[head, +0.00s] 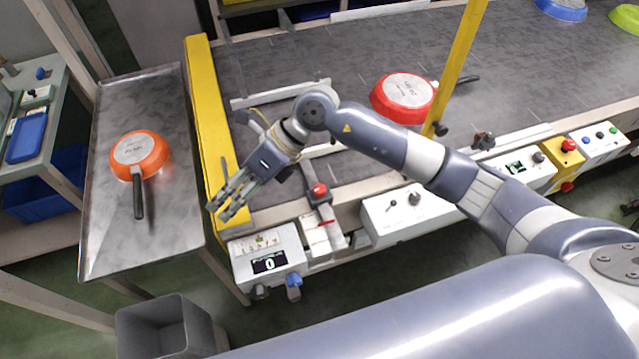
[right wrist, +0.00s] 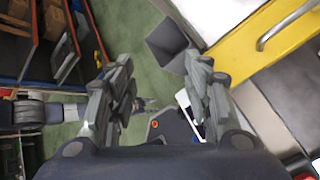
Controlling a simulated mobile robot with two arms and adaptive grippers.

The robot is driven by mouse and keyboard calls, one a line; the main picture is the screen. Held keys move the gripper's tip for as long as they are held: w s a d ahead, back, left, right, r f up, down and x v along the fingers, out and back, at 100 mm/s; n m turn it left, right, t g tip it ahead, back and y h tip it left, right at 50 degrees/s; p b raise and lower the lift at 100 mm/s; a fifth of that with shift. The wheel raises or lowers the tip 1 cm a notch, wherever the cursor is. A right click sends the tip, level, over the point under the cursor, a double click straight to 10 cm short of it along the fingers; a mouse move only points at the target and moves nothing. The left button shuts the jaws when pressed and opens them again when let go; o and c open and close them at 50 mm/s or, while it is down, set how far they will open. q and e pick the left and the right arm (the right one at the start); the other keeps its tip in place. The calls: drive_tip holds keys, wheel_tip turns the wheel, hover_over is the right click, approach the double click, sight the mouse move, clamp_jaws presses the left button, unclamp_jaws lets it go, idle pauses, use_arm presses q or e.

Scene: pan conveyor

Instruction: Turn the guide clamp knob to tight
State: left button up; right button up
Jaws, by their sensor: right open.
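My right gripper (head: 222,207) is open and empty at the conveyor's left end, above the yellow end frame and left of the display box (head: 268,262). In the right wrist view its fingers (right wrist: 160,80) are spread with nothing between them. Dark knobs show at the guide's near side, one by the yellow post (head: 440,130) and one further right (head: 484,140). I cannot tell which is the guide clamp knob or how tight it is.
A red pan (head: 403,97) lies upside down on the belt. An orange pan (head: 140,153) lies on the metal side table (head: 100,245). A red button (head: 319,190) and a control box (head: 408,215) line the near edge. A grey bin (head: 155,335) stands below.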

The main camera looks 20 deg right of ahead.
drive_tip(key=w+d+f+h, duration=0.2)
drive_tip(key=d+h, duration=0.1)
drive_tip(key=d, duration=0.2)
drive_tip(key=w+d+f+h, duration=0.2)
drive_tip(key=d+h, duration=0.1)
drive_tip(key=d, duration=0.2)
drive_tip(key=t+h, duration=0.1)
drive_tip(key=h, duration=0.3)
hover_over(320, 188)
wheel_tip(320, 188, down, 9)
drive_tip(key=p, duration=0.3)
drive_tip(key=shift+s+r, duration=0.1)
drive_tip(key=shift+f, duration=0.55)
drive_tip(key=c, duration=1.1)
